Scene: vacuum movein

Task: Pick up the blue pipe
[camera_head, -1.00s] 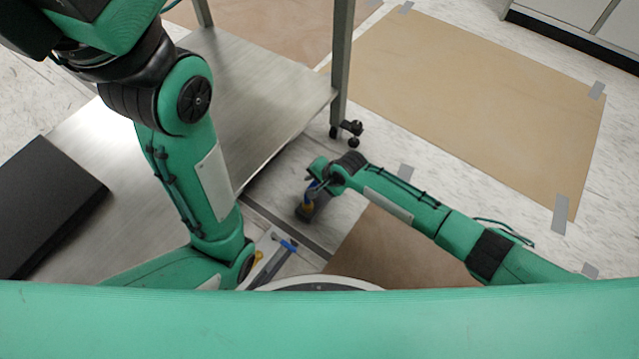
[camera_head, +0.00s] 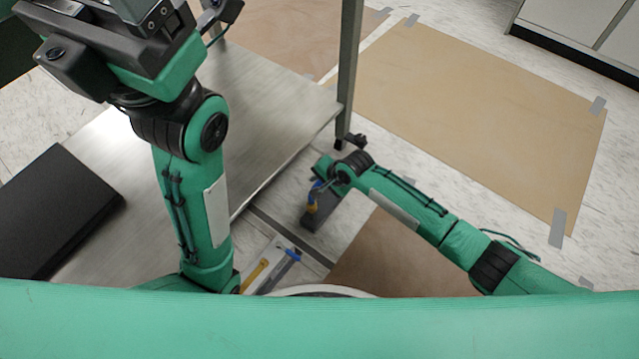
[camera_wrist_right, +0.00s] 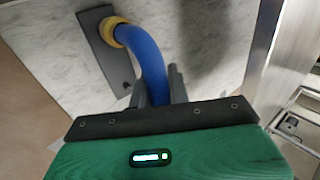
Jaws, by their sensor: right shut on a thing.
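The blue pipe (camera_wrist_right: 150,62) is a curved tube in the right wrist view, with a yellow ring (camera_wrist_right: 112,32) and a flat dark head (camera_wrist_right: 102,50) at its far end. My right gripper (camera_wrist_right: 160,84) is shut on the pipe, one finger on each side. In the head view the pipe (camera_head: 316,188) shows small beside my right gripper (camera_head: 325,184), and the dark head (camera_head: 322,217) is low, over or on the floor; I cannot tell if it touches. My left gripper (camera_head: 232,12) is at the upper left, cut off by the frame, far from the pipe.
A metal shelf (camera_head: 265,95) with upright posts (camera_head: 349,75) stands left of the pipe. A black flat box (camera_head: 60,210) lies on the left. Yellow and blue parts (camera_head: 272,270) lie near my base. Taped brown sheets (camera_head: 480,110) cover open floor at right.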

